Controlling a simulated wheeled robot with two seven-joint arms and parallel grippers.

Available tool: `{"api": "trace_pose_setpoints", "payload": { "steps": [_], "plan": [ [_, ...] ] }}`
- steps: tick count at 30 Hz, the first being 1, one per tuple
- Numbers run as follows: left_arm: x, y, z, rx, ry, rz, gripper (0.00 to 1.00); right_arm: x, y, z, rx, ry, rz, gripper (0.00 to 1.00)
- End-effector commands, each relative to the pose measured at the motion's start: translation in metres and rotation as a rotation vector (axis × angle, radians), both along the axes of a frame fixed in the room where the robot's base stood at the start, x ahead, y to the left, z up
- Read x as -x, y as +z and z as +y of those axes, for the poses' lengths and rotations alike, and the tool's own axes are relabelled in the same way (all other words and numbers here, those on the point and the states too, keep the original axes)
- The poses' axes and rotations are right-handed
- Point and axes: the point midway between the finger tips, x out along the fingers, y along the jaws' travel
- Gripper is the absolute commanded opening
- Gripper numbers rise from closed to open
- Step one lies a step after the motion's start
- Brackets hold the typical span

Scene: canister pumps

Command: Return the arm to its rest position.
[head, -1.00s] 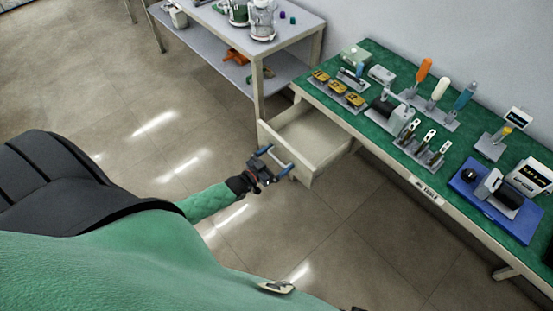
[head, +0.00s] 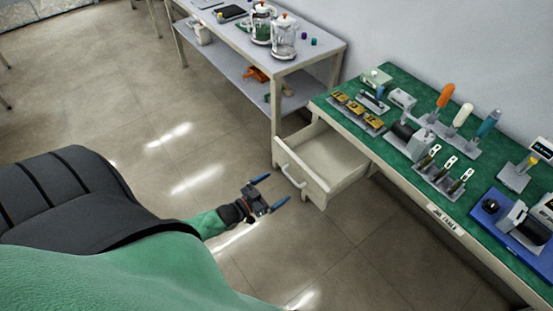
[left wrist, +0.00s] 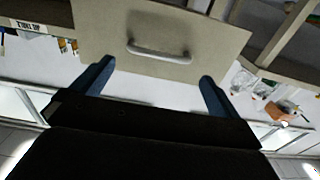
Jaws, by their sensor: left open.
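My left gripper (head: 271,190) is open and empty, its two blue fingers apart, in the air over the floor left of the open drawer. In the left wrist view its fingers (left wrist: 155,90) are spread, with nothing between them. The drawer (head: 318,163) is pulled out of the green-topped bench and looks empty inside. Its pale handle (head: 291,175) stands a little apart from my fingers, and the handle also shows in the left wrist view (left wrist: 159,52). My right gripper is not in view.
The green-topped bench (head: 375,150) at right carries tool stands and a blue tray (head: 487,214). A grey two-level table (head: 325,55) at the back holds glass canisters (head: 284,42). The tiled floor (head: 130,110) around my left arm is clear.

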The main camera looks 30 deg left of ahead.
Motion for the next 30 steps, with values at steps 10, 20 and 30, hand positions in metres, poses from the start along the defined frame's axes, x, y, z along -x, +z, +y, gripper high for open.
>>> {"api": "trace_pose_setpoints", "payload": {
  "steps": [10, 20, 30],
  "plan": [
    [0.0, 0.0, 0.0, 0.0, 0.0, 0.0, 1.0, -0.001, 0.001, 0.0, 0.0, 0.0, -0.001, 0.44],
    [0.001, -0.015, 0.0, -0.025, -0.001, 0.073, 1.0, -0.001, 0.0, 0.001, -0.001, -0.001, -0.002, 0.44],
    [0.028, -0.107, 0.018, -0.296, -0.001, 0.515, 1.0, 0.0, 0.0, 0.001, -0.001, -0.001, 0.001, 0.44]
  ]
}}
